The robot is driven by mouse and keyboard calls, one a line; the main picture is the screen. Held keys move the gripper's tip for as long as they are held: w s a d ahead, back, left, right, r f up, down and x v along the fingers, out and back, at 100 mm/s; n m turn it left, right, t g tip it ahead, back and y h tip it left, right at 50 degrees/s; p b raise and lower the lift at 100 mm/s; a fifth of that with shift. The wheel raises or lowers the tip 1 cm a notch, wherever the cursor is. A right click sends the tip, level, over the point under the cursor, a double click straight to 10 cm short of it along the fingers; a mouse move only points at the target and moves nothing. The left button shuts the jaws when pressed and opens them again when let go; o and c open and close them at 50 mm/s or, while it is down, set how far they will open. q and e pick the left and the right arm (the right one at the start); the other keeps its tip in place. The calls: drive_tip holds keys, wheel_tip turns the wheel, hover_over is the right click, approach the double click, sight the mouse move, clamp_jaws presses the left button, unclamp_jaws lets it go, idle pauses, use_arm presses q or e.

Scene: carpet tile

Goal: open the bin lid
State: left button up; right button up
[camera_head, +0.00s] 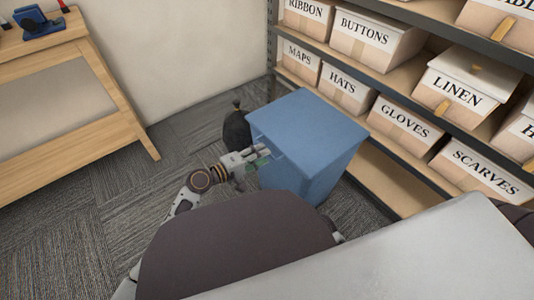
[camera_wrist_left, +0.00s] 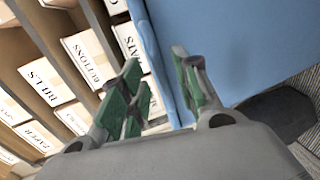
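The blue bin (camera_head: 315,165) stands on the carpet beside the shelf. Its flat blue lid (camera_head: 308,118) looks closed on top. My left gripper (camera_head: 262,158) is at the bin's left side, just below the lid's edge. In the left wrist view the gripper (camera_wrist_left: 162,92) is open, with green-padded fingers spread apart. The blue bin (camera_wrist_left: 235,45) fills the upper right there, and one finger is in front of its wall. The bin's edge shows between the fingers; whether they touch it I cannot tell. My right gripper is not in view.
A shelf (camera_head: 385,180) with several labelled boxes, such as GLOVES (camera_head: 403,122), stands right behind the bin. A dark rounded object (camera_head: 237,128) stands at the bin's far left. A wooden table (camera_head: 60,125) is at the left. Carpet (camera_head: 100,205) between table and bin is clear.

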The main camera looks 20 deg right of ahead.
use_arm(q)
drive_tip(key=shift+b+x, duration=0.4)
drive_tip(key=shift+x, duration=1.35)
clamp_jaws()
